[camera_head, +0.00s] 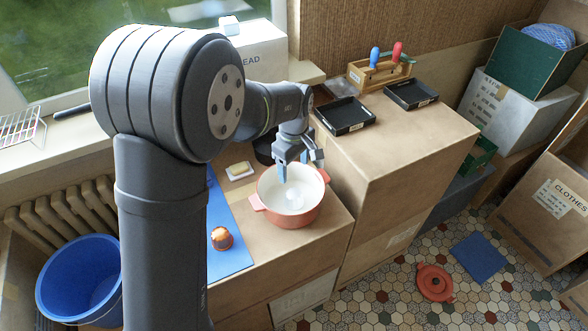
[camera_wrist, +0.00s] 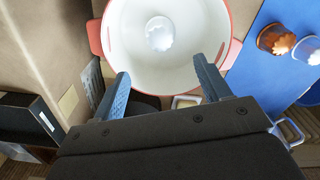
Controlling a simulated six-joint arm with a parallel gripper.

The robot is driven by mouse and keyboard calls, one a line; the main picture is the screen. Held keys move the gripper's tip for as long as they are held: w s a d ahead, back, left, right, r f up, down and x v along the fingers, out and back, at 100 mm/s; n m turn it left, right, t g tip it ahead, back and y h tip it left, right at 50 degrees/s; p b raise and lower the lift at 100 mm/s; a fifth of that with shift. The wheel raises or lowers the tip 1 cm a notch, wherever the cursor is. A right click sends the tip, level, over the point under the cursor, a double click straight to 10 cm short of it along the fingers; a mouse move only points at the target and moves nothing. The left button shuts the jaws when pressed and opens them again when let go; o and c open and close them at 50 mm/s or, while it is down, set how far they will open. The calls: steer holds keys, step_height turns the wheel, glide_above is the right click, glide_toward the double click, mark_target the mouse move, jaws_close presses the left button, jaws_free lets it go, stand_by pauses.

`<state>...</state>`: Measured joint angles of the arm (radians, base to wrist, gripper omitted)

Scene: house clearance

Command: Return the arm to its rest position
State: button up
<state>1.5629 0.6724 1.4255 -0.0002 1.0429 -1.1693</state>
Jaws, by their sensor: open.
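My gripper (camera_head: 299,165) is open and empty, pointing down above the red pot with the white inside (camera_head: 268,205). In the wrist view my gripper's two blue fingers (camera_wrist: 164,88) are spread apart in front of the pot (camera_wrist: 185,72). A pale, scalloped item (camera_wrist: 160,33) lies inside the pot, apart from the fingers; it also shows in the head view (camera_head: 294,200). My arm reaches from the left over the box tops.
A blue mat (camera_head: 228,235) with an orange-brown mould (camera_head: 221,238) lies left of the pot. A butter dish (camera_head: 240,171) stands behind. Black trays (camera_head: 345,115) and a wooden tool holder (camera_head: 378,72) sit on the right box. A blue bucket (camera_head: 80,280) is at lower left; a red lid (camera_head: 434,283) lies on the floor.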

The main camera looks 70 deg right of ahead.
mark_target(294, 193)
steer(key=shift+f, duration=0.1)
steer(key=shift+f, duration=4.15)
steer(key=shift+f, duration=0.1)
